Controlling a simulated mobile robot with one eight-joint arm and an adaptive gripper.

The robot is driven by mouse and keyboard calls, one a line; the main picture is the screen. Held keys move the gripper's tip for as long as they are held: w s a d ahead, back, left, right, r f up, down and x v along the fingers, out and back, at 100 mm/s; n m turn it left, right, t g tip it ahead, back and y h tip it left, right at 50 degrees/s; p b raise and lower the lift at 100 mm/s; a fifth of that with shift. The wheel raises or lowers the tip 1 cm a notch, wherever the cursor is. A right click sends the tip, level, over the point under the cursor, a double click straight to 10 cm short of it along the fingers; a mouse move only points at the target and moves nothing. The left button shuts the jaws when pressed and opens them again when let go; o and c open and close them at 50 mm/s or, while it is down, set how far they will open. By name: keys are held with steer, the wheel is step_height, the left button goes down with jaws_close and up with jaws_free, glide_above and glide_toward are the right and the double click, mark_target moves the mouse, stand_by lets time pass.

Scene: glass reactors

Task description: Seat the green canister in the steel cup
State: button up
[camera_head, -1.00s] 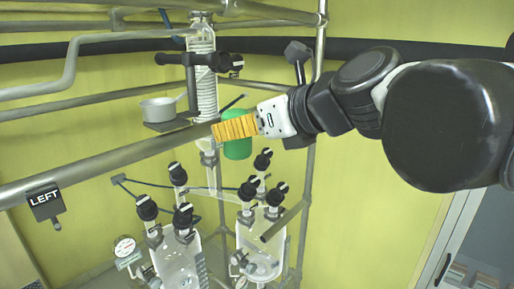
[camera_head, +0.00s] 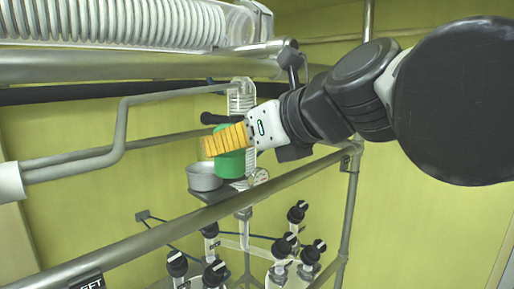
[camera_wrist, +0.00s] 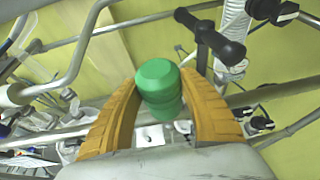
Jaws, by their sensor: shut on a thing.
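My gripper (camera_head: 225,142) has orange ribbed fingers, and they are shut on the green canister (camera_head: 230,164). In the wrist view the canister (camera_wrist: 159,86) sits between the two fingers, with its top toward the camera. The steel cup (camera_head: 203,178) is an open grey pan-like vessel on a small dark shelf in the head view. The canister is just right of the cup in that picture and hides part of its right side. I cannot tell the exact depth or height between them. The cup is not clearly visible in the wrist view.
A thick steel rail (camera_head: 190,227) crosses in front of the shelf. A glass column (camera_head: 242,98) with a black valve stands behind the gripper. Glass reactors with black caps (camera_head: 297,212) are below. A black-handled valve (camera_wrist: 210,35) is close beyond the canister in the wrist view.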

steer(key=shift+w+a+f, duration=0.1)
steer(key=shift+w+a, duration=1.3)
steer(key=shift+a, duration=0.2)
steer(key=shift+w+a+f, duration=0.1)
steer(key=shift+w+a, duration=1.25)
steer(key=shift+a, duration=0.25)
steer(key=shift+d+f+b, duration=0.1)
steer(key=shift+f+b, duration=0.8)
steer(key=shift+f, duration=0.6)
steer(key=o, duration=1.4)
steer(key=shift+c, duration=0.2)
steer(key=shift+s+d+r, duration=0.1)
steer(key=shift+s, duration=0.05)
steer(key=shift+p+v, duration=1.3)
steer(key=shift+v, duration=2.05)
